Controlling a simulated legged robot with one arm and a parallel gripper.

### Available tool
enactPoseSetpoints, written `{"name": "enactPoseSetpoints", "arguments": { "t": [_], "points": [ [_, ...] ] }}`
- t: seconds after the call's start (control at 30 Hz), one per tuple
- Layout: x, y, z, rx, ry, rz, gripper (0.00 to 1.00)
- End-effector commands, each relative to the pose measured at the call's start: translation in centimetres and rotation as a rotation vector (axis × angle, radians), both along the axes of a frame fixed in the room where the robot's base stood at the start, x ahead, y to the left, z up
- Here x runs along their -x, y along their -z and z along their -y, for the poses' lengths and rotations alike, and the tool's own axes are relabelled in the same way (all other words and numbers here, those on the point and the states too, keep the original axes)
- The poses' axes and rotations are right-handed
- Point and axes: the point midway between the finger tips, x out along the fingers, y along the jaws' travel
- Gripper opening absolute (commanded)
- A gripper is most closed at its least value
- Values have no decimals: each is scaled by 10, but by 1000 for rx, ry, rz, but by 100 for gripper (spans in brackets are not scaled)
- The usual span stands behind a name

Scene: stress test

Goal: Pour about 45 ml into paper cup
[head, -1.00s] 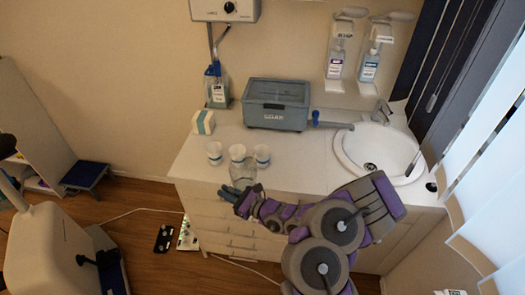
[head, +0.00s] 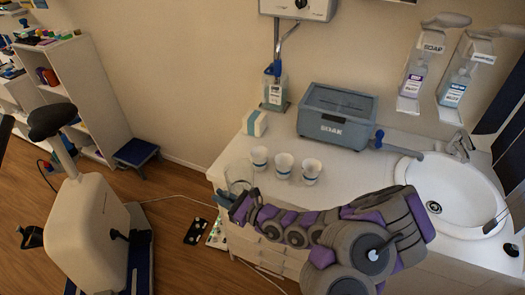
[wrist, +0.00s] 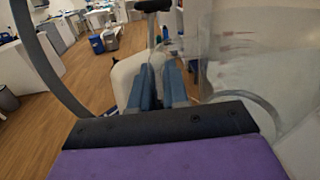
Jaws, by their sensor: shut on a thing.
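My gripper (head: 226,197) is shut on a clear jug (head: 238,174) at the counter's front left. The jug also fills the right side of the wrist view (wrist: 240,60), beside my blue fingers (wrist: 157,88). It looks about upright; its contents and the exact grip point are hard to make out. Three white paper cups with blue marks stand in a row to the right of the jug: left cup (head: 259,159), middle cup (head: 284,166), right cup (head: 311,172). The jug is apart from the middle and right cups. The insides of the cups are not clear.
A grey-blue lidded box (head: 337,117) stands behind the cups on the white counter (head: 385,165). A small white-and-blue box (head: 254,123) is at the back left. A sink (head: 450,190) is at right. A bottle (head: 275,92) and dispensers (head: 415,80) are by the wall.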

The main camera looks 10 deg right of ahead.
Motion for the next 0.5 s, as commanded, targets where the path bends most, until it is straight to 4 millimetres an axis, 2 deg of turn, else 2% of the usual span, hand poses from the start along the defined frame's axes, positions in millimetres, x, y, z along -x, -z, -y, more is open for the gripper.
{"name": "enactPoseSetpoints", "arguments": {
  "t": [0.17, 0.5],
  "points": [
    [0, -1, -2, -1, -2, -1, 0],
    [-2, -8, 10, -41, 0, -37, 0]
  ]
}}
